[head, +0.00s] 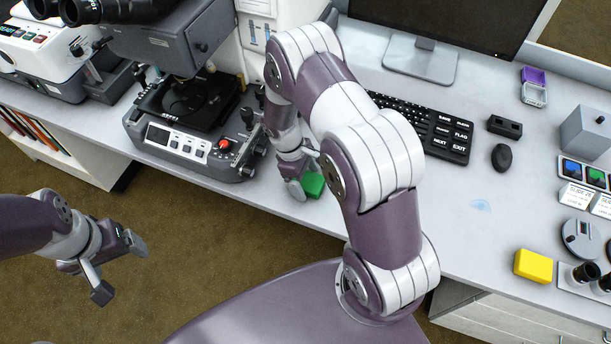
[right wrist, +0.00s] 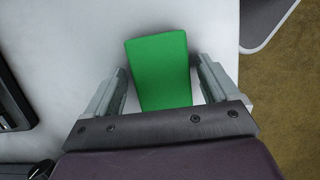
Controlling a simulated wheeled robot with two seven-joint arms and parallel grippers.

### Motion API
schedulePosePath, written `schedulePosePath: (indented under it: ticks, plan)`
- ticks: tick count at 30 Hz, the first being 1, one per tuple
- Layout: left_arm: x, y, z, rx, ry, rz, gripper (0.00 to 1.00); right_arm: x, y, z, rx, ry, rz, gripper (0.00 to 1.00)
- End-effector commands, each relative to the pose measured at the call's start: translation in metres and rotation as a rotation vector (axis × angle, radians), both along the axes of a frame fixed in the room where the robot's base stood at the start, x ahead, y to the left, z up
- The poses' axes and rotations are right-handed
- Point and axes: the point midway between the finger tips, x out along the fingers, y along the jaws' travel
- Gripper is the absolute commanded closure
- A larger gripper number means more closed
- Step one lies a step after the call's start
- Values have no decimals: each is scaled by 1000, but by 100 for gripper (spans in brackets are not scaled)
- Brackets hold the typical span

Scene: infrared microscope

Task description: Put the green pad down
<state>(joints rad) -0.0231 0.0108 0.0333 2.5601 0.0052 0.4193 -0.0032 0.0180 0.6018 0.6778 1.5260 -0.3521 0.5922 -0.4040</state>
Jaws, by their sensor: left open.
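The green pad (head: 313,184) is at the near edge of the white desk in the head view, beside my right gripper (head: 297,182). In the right wrist view the green pad (right wrist: 160,72) lies between the two fingers of my right gripper (right wrist: 160,72). I also cannot tell whether the pad rests on the desk. My left gripper (head: 122,270) is open and empty over the brown floor at the left.
A microscope (head: 185,100) with a control panel stands left of the pad. A yellow block (head: 534,266) sits at the right. The desk (head: 470,205) between mouse and yellow block is clear.

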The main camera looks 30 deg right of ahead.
Motion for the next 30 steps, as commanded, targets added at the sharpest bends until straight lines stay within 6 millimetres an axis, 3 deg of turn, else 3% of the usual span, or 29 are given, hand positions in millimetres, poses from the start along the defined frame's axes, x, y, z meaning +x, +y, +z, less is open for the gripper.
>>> schedulePosePath:
  ticks: [8, 18, 24, 26, 30]
  plan:
    - [0, 0, 3, 0, 0, 0, 16, 1, 1, 8, 0, -1, 0, 12]
    - [0, 0, -2, 0, 0, 0, 16, 21, 17, 87, 0, -4, 1, 12]
    - [0, 0, -3, 0, 0, 0, 16, 26, 23, 117, 2, -7, -6, 12]
    - [0, 0, -3, 0, 0, 0, 16, 21, 26, 127, 10, -34, -43, 12]
    - [0, 0, -3, 0, 0, 0, 16, -18, 39, 165, 65, -191, -283, 12]
